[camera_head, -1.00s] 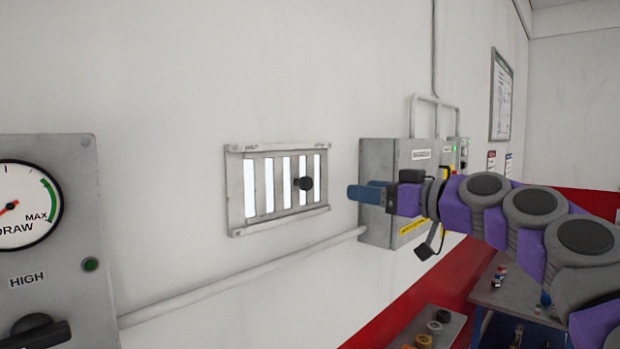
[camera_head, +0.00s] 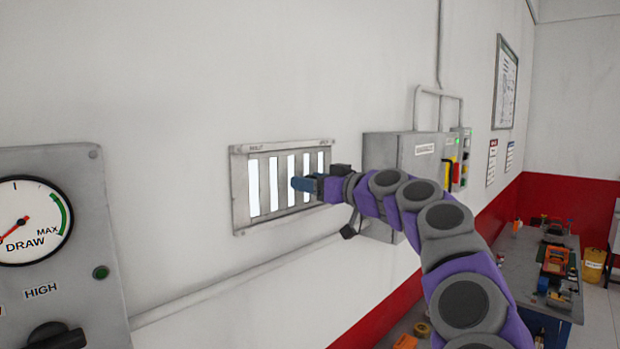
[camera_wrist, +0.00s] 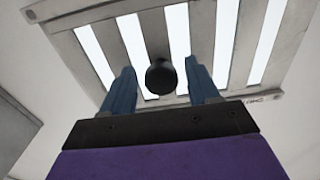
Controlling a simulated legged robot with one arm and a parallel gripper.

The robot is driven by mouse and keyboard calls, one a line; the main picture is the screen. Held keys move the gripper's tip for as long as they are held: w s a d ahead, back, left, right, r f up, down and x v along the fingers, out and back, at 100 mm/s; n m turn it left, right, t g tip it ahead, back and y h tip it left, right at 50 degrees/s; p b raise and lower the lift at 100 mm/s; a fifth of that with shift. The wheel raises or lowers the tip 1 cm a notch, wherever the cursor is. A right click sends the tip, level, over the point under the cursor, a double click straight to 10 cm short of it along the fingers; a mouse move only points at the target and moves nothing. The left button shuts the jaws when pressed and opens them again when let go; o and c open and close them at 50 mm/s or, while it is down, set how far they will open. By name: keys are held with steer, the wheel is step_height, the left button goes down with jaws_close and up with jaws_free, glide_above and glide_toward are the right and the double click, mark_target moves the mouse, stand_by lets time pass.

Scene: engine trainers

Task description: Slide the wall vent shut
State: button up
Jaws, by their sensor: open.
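The wall vent (camera_head: 240,190) is a grey metal frame with upright slats, and bright white gaps show between them. It also fills the upper part of the wrist view (camera_wrist: 201,38). Its round black knob (camera_wrist: 161,77) stands out from the slats in the wrist view. My gripper (camera_wrist: 163,84) is open, with one blue finger on each side of the knob and space between. In the head view my gripper (camera_head: 300,184) is in front of the vent's right half and hides the knob. I cannot tell whether the fingertips reach past the knob.
A grey electrical box (camera_head: 392,152) is on the wall right of the vent, behind my arm. A gauge panel (camera_head: 85,225) is at the left. A pipe (camera_head: 220,290) runs below the vent. A cluttered workbench (camera_head: 525,275) stands at the right.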

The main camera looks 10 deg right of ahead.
steer(key=shift+w+a, duration=0.2)
steer(key=shift+a, duration=0.1)
jaws_close()
stand_by(0.5)
